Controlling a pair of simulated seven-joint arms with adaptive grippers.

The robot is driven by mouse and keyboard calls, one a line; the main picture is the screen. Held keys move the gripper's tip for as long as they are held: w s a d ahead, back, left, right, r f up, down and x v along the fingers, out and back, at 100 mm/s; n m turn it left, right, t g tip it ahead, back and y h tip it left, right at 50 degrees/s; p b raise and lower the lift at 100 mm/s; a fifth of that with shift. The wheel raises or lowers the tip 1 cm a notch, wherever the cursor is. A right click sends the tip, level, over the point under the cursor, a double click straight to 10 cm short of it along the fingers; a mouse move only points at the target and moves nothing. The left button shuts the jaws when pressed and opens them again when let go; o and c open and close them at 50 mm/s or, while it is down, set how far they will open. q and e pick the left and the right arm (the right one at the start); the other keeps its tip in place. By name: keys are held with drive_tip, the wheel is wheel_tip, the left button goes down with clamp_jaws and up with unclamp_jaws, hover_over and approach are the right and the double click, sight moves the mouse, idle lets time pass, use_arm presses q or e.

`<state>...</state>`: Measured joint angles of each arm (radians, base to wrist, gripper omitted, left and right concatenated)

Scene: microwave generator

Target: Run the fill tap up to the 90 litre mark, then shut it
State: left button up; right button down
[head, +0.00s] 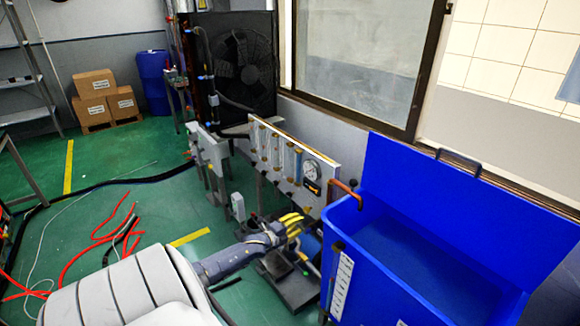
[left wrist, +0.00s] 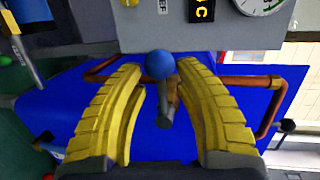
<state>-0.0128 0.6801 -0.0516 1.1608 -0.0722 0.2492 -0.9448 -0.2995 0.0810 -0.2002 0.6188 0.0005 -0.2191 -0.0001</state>
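The blue tank (head: 430,262) stands at the right in the head view with its lid raised. A white level scale (head: 341,285) is on its front; its marks are too small to read, and I cannot tell the water level. A copper pipe (head: 346,190) reaches over the tank's rim. In the left wrist view, a tap lever with a blue ball knob (left wrist: 159,65) shows between the yellow fingers of my left gripper (left wrist: 161,72). The fingers are apart, with no clear contact on the knob. The left gripper (head: 292,222) also shows in the head view. My right gripper is not in view.
A grey panel (head: 285,155) with flow tubes and a round gauge (head: 312,170) stands beyond my left gripper. A dark fan unit (head: 238,65) and cardboard boxes (head: 98,90) are farther back. Red hoses (head: 95,240) lie on the green floor at left.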

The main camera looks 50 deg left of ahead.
use_arm(q)
drive_tip(key=a+v, duration=0.1)
drive_tip(key=v, duration=1)
drive_tip(key=shift+s+d, duration=0.4)
drive_tip(key=shift+d, duration=0.05)
drive_tip(key=shift+r, duration=0.15)
